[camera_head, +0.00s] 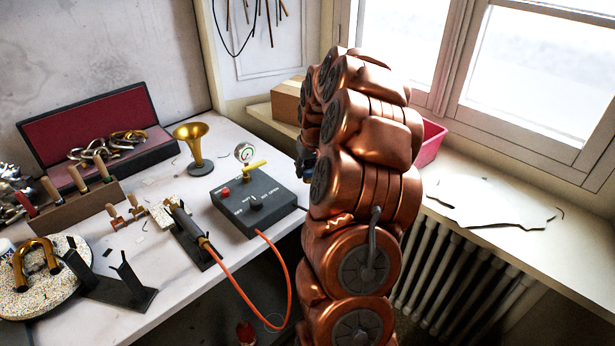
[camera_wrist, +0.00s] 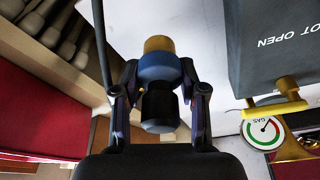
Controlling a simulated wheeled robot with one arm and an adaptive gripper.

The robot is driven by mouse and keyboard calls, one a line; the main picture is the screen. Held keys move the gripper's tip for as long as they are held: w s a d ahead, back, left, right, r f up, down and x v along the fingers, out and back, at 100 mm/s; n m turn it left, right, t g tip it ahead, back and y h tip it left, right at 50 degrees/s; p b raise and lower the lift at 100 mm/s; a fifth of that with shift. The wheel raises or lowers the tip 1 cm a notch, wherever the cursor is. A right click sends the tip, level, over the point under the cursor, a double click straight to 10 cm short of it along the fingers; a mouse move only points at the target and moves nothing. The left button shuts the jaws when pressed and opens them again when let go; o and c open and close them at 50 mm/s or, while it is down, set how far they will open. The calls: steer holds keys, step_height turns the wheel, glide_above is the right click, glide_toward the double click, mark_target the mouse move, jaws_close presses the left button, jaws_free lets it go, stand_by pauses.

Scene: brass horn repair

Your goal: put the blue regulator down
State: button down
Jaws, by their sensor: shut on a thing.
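The blue regulator (camera_wrist: 158,68) has a blue collar, a brass end and a black cylindrical body. In the wrist view it sits between the two fingers of my gripper (camera_wrist: 159,78), which is shut on it. In the head view my copper-coloured arm hides most of the gripper; a small dark and blue patch shows at the arm's left edge, right of the control box. Whether the regulator touches any surface cannot be told.
The dark control box (camera_head: 254,202) with gauge (camera_head: 245,152) and yellow lever stands at the bench's right edge. A brass horn (camera_head: 195,145) stands behind it. A pink bin (camera_head: 431,143) and cardboard box (camera_head: 287,100) are on the windowsill. An orange hose (camera_head: 283,262) hangs over the front edge.

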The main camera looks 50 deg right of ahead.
mark_target(311, 162)
steer(key=shift+f+p, duration=0.65)
steer(key=shift+f, duration=1.1)
steer(key=shift+f, duration=0.1)
steer(key=c, duration=0.6)
jaws_free()
steer(key=shift+c, duration=0.2)
steer(key=b+v, duration=0.3)
steer(key=v, duration=0.9)
